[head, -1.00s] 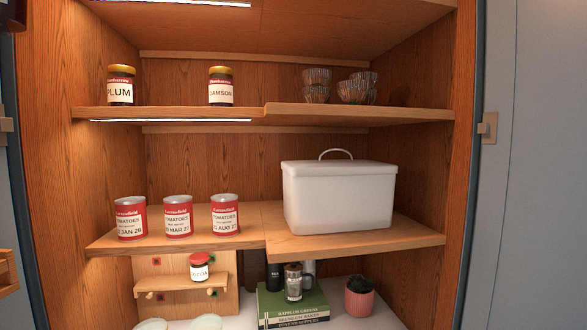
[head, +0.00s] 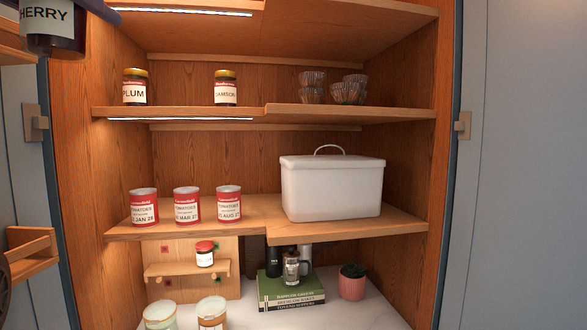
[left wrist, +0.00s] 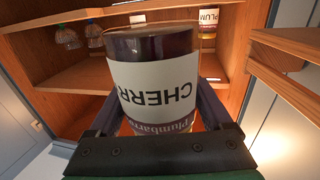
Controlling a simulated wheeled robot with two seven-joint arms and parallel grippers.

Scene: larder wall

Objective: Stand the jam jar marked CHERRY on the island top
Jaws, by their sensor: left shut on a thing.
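The jam jar marked CHERRY (head: 52,22) is at the top left corner of the head view, upright and cut off by the frame edge. It fills the middle of the left wrist view (left wrist: 155,80), where its label reads upside down. My left gripper (left wrist: 152,108) is shut on the jar, with a dark finger on each side of it. The jar is held in the air, in front of the left side of the cupboard. I cannot make out the island top in either view. My right gripper is not in view.
Jars marked PLUM (head: 134,88) and DAMSON (head: 225,90) stand on the upper shelf (head: 180,111). Tomato tins (head: 187,206) and a white bread bin (head: 332,188) stand on the shelf below. A wooden rack or ledge (head: 30,250) is close at the left.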

